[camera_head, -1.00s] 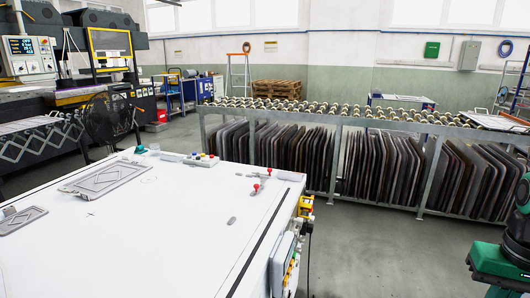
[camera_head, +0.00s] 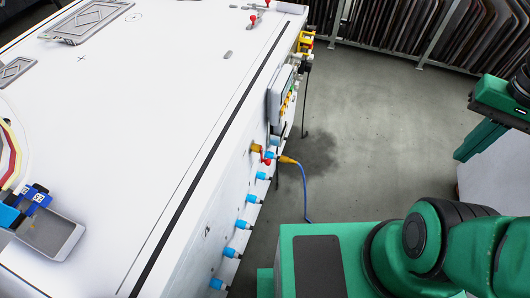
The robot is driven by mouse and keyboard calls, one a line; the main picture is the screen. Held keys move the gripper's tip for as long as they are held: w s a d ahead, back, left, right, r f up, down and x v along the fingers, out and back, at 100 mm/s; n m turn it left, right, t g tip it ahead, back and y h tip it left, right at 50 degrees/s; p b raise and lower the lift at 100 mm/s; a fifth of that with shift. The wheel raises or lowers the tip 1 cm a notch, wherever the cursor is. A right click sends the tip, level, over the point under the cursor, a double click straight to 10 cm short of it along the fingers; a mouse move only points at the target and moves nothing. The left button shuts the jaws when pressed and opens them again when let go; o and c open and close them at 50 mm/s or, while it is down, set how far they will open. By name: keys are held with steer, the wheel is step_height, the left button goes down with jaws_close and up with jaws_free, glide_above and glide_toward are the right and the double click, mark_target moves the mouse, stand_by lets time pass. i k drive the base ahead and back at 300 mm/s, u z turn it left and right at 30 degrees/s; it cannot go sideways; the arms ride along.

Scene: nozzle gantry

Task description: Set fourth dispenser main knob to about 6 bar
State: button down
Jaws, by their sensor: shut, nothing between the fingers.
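No knob that I can identify as the fourth dispenser's main knob shows clearly. A row of several blue-ended fittings (camera_head: 243,224) runs along the right side of the white table. At its far end are a yellow fitting with a small red part (camera_head: 257,148) and a yellow connector (camera_head: 288,160) with a blue hose. Beyond them a grey panel (camera_head: 281,95) with small yellow parts is mounted on the table's side. A yellow unit (camera_head: 305,42) sits at the far right corner. Gauge readings cannot be made out. My gripper is not in view; green links of my arm fill the lower right.
The white table (camera_head: 130,130) takes up the left half, with a grey tray (camera_head: 50,235) and blue clamp at its near left. The blue hose (camera_head: 304,195) hangs to the floor. Grey floor (camera_head: 385,120) is clear between the table and my arm. Dark panels stand in a rack behind.

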mark_target(298, 56)
steer(key=k, duration=1.2)
steer(key=z, duration=0.2)
steer(key=i, duration=1.85)
